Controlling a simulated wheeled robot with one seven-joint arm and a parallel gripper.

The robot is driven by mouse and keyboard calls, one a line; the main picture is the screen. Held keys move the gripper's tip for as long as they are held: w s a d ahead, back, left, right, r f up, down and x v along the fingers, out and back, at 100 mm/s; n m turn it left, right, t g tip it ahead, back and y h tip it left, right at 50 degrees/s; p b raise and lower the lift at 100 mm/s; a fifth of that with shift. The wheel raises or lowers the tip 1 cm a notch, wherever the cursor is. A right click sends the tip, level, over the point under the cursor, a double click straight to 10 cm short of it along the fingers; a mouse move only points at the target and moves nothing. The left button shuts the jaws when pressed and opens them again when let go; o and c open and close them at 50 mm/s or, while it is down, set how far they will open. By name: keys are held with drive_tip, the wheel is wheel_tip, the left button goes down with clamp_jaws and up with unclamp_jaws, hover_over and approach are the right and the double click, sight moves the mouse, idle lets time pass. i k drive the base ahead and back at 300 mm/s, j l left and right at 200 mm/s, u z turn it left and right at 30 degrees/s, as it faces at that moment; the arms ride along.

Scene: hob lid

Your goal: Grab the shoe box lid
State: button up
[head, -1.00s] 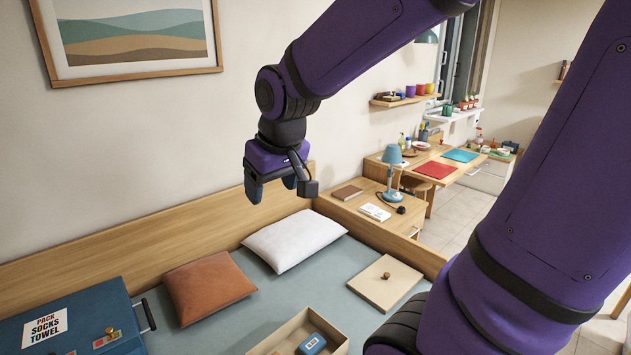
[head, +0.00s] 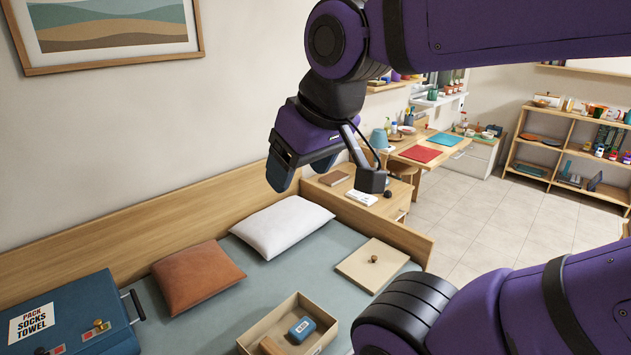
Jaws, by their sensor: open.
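My gripper (head: 300,172) points downward and is open and empty. In the picture it shows above the lid and to its left, well apart from it.
A white pillow (head: 283,226) and a brown pillow (head: 195,276) lie along the bed's wooden back. A blue case (head: 70,318) stands at the left. A wooden bed end (head: 385,228) rises behind the lid, with a bedside cabinet (head: 340,194) beyond it.

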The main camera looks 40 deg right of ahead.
sight(373, 266)
drive_tip(key=k+z, duration=0.15)
drive_tip(key=z, duration=1.35)
drive_tip(key=i+l+u, duration=0.45)
drive_tip(key=l, duration=0.2)
drive_tip(key=i+l+u, duration=0.25)
drive_tip(key=l+u, duration=0.2)
drive_tip(key=l, duration=0.3)
drive_tip(key=i+l+u, duration=0.1)
drive_tip(key=l+u, duration=0.15)
drive_tip(key=l, duration=0.15)
